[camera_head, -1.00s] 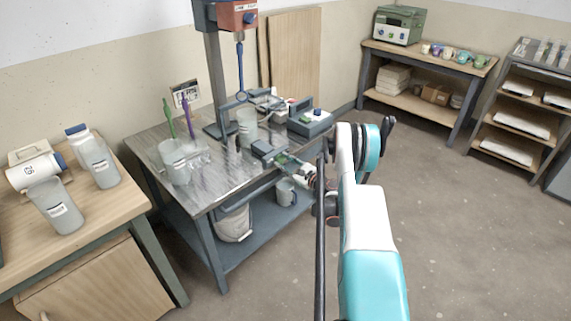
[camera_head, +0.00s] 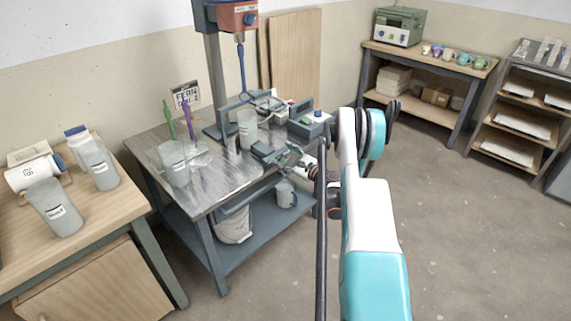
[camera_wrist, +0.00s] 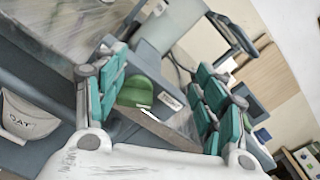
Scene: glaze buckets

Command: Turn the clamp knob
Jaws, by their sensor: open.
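A rounded green knob (camera_wrist: 138,92) shows in the wrist view between the two fingers, nearer the left one. I take it for the clamp knob; small green parts also show by my gripper in the head view. My gripper (camera_wrist: 162,84) is open, with one teal-padded finger on each side of the knob. Whether either pad touches it I cannot tell. In the head view my gripper (camera_head: 293,161) is at the right front edge of the metal-topped bench (camera_head: 225,180), beside a dark grey block (camera_head: 265,150). The fingers are small and partly hidden there.
A clear beaker (camera_head: 247,128) stands under the mixer column (camera_head: 212,80). Containers with green and purple tools (camera_head: 173,160) stand on the bench's left. A grey box (camera_head: 308,125) is close behind my gripper. A white bucket (camera_head: 234,228) is on the lower shelf. The floor at right is clear.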

